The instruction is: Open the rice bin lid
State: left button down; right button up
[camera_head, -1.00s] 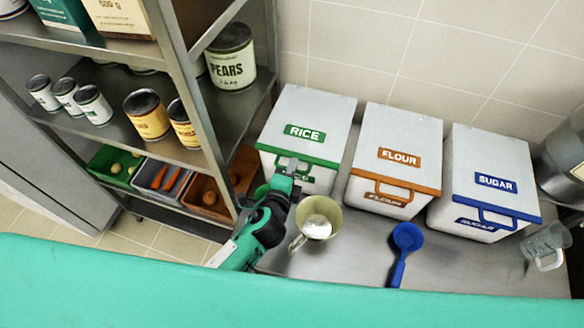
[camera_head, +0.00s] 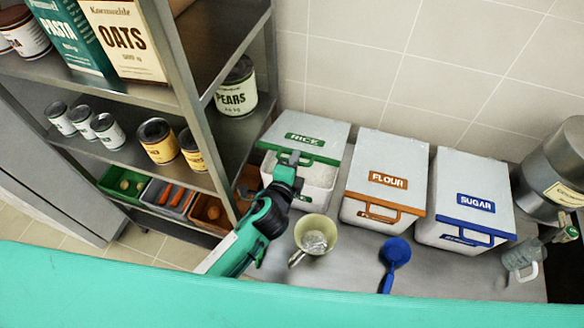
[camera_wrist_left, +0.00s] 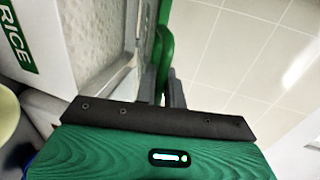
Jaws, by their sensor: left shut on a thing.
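The rice bin (camera_head: 318,199) is a white box on the counter with a green-edged lid (camera_head: 318,130). The lid is tilted up at the front, and pale rice (camera_head: 316,175) shows in the gap. My left gripper (camera_head: 290,160) is shut on the green lid handle at the bin's front. The left wrist view shows the green handle (camera_wrist_left: 164,55) between the fingers, with the RICE label (camera_wrist_left: 14,42) at the left. My right gripper (camera_head: 566,234) seems to show only as a small green and grey part by the clear jug; its jaws are unclear.
A cream pot (camera_head: 316,235) stands close to my left arm. The flour bin (camera_head: 383,182) and sugar bin (camera_head: 465,205) are shut to the right. A blue scoop (camera_head: 394,255), clear jug (camera_head: 520,258) and steel stockpot (camera_head: 552,170) are farther right. A shelf unit (camera_head: 185,80) stands left.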

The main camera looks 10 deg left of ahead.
pick_arm(q)
jog(key=w+r, duration=0.1)
jog(key=r, duration=0.1)
jog(key=w+r, duration=0.1)
jog(key=r, duration=0.1)
jog(key=w+r+p, duration=0.1)
jog(key=r, duration=0.1)
jog(key=shift+w+d, duration=0.2)
jog(key=shift+d, duration=0.15)
jog(key=shift+r, duration=0.1)
jog(key=c, duration=1.6)
grip_release()
jog(key=shift+o, duration=0.2)
jog(key=shift+s, duration=0.1)
